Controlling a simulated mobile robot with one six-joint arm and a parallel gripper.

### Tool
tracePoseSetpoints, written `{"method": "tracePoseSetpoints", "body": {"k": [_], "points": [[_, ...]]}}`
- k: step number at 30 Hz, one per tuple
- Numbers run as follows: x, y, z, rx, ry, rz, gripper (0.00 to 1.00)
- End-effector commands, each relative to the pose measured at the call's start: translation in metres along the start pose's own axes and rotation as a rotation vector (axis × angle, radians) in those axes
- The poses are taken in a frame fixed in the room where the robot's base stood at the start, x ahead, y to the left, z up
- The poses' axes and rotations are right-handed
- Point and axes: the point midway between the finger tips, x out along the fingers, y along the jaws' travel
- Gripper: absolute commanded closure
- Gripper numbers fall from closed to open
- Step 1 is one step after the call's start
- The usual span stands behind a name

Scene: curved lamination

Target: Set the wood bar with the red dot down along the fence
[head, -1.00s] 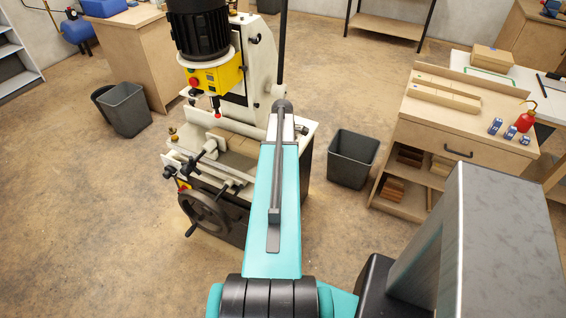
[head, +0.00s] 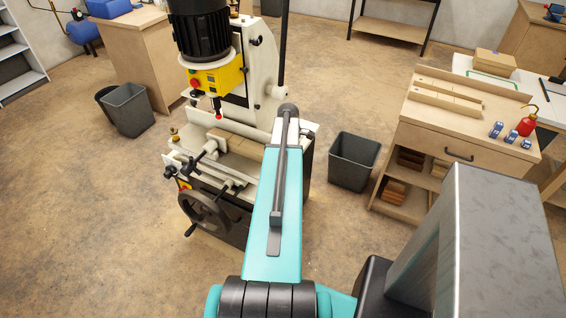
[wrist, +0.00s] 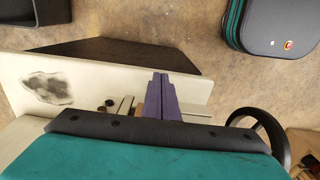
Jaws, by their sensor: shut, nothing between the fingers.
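My gripper (wrist: 160,76) shows in the wrist view as two purple fingers shut together with nothing between them. It is over the machine. In the head view my arm hides it. A wood bar (head: 236,146) lies on the machine's table, along the pale upright fence (head: 228,123) behind it; my arm covers its right end. I cannot make out a red dot on the bar, nor whether it touches the fence. In the wrist view a small piece of tan wood (wrist: 138,110) shows beside the fingers, mostly hidden.
The machine's yellow head (head: 215,78) hangs above the table, with a handwheel (head: 205,212) in front. Black bins (head: 354,160) stand on the floor.

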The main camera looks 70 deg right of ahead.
Motion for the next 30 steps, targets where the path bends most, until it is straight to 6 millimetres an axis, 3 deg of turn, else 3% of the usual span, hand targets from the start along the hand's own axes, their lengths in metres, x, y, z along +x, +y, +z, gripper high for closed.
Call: {"method": "tracePoseSetpoints", "body": {"k": [1, 21, 30], "points": [[0.0, -0.002, 0.006, 0.0, 0.0, 0.0, 1.0], [-0.073, -0.004, -0.001, -0.008, 0.001, 0.002, 1.0], [-0.096, -0.004, -0.001, -0.009, 0.0, 0.0, 1.0]]}}
